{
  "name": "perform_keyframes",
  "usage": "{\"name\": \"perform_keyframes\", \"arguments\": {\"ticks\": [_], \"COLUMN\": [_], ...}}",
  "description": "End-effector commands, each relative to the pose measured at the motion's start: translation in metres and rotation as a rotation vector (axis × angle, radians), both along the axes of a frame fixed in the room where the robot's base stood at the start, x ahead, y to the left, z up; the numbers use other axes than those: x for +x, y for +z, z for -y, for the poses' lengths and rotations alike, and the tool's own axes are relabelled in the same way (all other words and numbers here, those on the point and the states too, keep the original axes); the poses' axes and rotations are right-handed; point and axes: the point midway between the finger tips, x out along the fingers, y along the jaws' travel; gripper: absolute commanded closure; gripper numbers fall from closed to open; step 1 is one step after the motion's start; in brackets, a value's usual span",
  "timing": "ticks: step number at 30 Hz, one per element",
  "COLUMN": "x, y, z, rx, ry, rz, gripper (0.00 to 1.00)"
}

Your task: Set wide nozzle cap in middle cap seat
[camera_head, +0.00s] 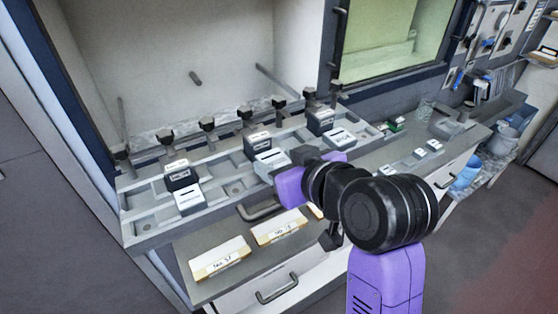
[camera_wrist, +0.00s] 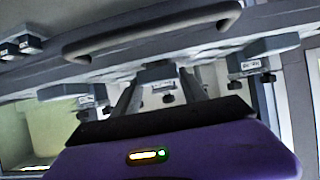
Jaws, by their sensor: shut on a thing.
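A pale grey block with a white label, which I take for the wide nozzle cap (camera_head: 270,162), is at the middle of the front row on the grey rack (camera_head: 226,187). My gripper (camera_head: 284,168) is beside it, its fingers mostly hidden behind its purple body. In the wrist view my gripper (camera_wrist: 158,90) has one finger on each side of the middle cap (camera_wrist: 158,72) and is shut on it. The cap is over the middle cap seat, which is hidden. I cannot tell whether the cap rests fully in it.
Similar pale blocks stand at the left (camera_head: 190,202) and right (camera_head: 341,137), with dark blocks (camera_head: 180,178) behind. Black knobs (camera_head: 207,124) line the rack's back. Drawer handles (camera_head: 262,208) and labelled cards (camera_head: 220,259) are in front. Small items (camera_head: 420,153) lie at the right.

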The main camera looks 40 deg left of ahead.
Motion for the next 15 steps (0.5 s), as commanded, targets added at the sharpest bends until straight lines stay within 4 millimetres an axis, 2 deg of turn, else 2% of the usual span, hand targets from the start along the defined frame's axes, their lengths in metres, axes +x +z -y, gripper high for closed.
{"name": "perform_keyframes", "arguments": {"ticks": [15], "x": [0.0000], "y": [-0.0074], "z": [0.0000], "rx": [0.000], "ry": [0.000], "rz": [0.000], "gripper": [0.98]}}
